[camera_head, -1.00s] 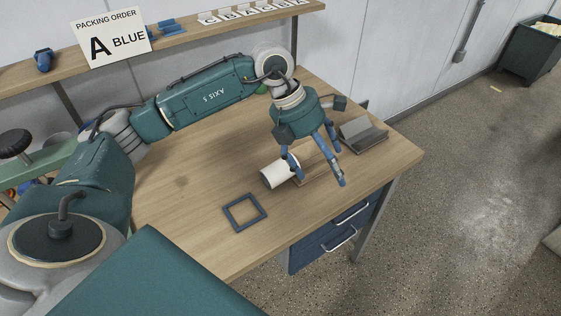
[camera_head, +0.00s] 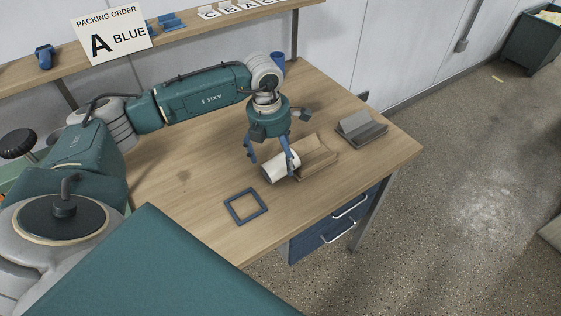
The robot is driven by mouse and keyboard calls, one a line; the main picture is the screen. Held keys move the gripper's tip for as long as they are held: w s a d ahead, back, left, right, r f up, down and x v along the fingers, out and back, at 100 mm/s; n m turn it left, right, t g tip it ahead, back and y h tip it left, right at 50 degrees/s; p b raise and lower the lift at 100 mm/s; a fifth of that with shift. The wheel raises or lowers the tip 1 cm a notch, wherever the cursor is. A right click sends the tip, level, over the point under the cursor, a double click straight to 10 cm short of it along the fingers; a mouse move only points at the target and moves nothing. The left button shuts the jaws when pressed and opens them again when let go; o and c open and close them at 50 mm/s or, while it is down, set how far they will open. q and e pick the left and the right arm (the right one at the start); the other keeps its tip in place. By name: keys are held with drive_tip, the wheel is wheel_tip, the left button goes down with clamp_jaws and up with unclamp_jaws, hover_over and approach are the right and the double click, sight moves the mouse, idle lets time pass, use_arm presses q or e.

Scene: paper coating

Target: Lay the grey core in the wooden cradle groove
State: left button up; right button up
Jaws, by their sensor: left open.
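The core (camera_head: 281,167) is a pale, almost white cylinder lying on its side. It lies at the left end of the wooden cradle (camera_head: 318,157). I cannot tell whether it rests in the groove or only against the wood. The bare groove shows to its right. My left gripper (camera_head: 272,162) is open, pointing down just above and around the core. One blue finger is left of it, and another overlaps its right part in the picture. Contact is not clear. My right gripper is not in view.
A blue square frame (camera_head: 246,206) lies on the table in front of the core. A grey wedge-shaped block on a dark base (camera_head: 362,131) stands behind right. A blue cup (camera_head: 277,61) stands at the back. The table's left middle is clear.

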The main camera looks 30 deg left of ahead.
use_arm(q)
drive_tip(key=shift+w+f, duration=0.15)
drive_tip(key=shift+f, duration=0.65)
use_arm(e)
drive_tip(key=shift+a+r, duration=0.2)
use_arm(q)
drive_tip(key=c, duration=1.3)
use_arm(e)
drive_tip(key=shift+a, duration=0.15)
use_arm(q)
drive_tip(key=shift+r, duration=0.1)
